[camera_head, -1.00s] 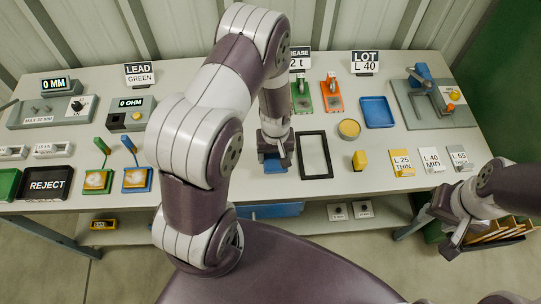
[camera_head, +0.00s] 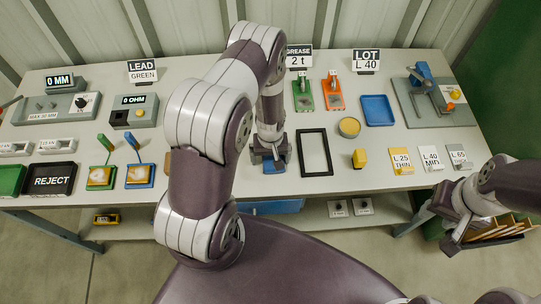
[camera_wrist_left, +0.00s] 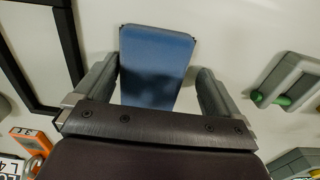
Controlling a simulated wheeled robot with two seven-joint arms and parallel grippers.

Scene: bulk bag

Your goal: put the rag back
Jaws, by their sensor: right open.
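A blue flat piece (camera_head: 274,167) with rounded corners, which looks like the rag, lies at the front middle of the table, left of a black frame. My left gripper (camera_head: 267,154) is above it, pointing down. In the left wrist view the blue piece (camera_wrist_left: 157,65) shows between the two spread fingers, with a gap on each side. Its near end is hidden behind the gripper body. My right gripper (camera_head: 452,238) is open and empty off the table's front right corner.
The empty black frame (camera_head: 300,153) stands close to the right of my left gripper. Two coloured pads with handles (camera_head: 139,175) and a REJECT tray (camera_head: 50,180) are at the left.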

